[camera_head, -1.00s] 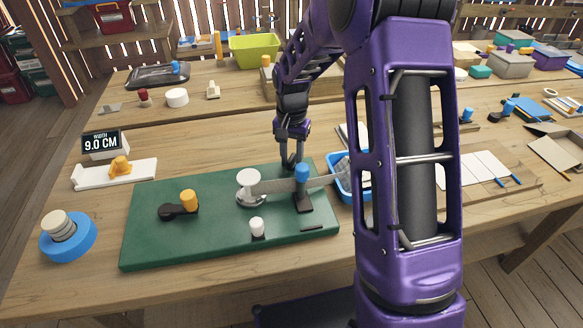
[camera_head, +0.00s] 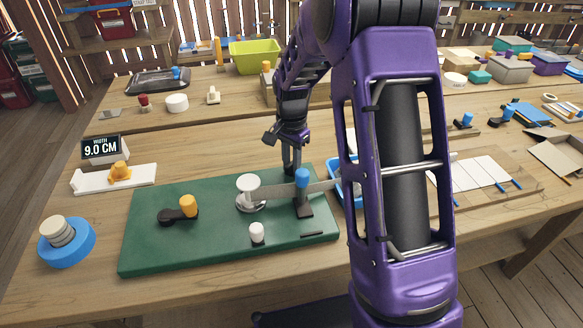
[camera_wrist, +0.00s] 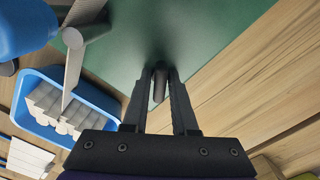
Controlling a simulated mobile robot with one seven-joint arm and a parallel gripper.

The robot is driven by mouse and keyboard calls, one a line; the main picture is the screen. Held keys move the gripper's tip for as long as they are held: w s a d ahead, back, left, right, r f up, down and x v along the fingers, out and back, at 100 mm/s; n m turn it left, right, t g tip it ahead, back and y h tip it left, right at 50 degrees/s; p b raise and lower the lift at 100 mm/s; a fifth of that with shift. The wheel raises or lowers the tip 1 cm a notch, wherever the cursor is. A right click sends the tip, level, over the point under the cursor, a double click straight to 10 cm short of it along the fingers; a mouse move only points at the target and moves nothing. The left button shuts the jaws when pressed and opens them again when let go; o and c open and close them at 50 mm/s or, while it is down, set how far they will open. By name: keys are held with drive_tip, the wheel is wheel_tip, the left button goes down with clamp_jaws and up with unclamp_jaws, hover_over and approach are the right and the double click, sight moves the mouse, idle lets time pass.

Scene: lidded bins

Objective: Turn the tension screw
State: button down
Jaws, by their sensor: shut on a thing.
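My gripper (camera_head: 291,168) points down at the far edge of the green board (camera_head: 160,240), just behind the blue-handled part (camera_head: 302,180). In the wrist view, its two dark fingers (camera_wrist: 160,78) are shut on a short grey upright peg (camera_wrist: 159,86), which appears to be the tension screw. The screw stands by the board's edge. In the head view the fingers and the blue handle hide it. A pale strip (camera_head: 276,188) runs from the white-topped roller (camera_head: 248,184) past the blue handle toward the right.
The board also carries an orange-knobbed crank (camera_head: 187,206) and a white knob (camera_head: 257,233). A blue tray (camera_wrist: 28,91) of pale pieces stands right of the board. A display (camera_head: 101,147) reads "WIDTH 9.0 CM". A blue disc (camera_head: 68,250) lies at left.

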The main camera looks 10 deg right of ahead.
drive_tip(key=m, duration=0.4)
idle(0.3)
drive_tip(key=shift+r+m+p, duration=0.1)
drive_tip(key=shift+m+p, duration=0.5)
drive_tip(key=shift+m, duration=0.3)
drive_tip(key=shift+m+p, duration=0.3)
drive_tip(key=shift+m, duration=0.8)
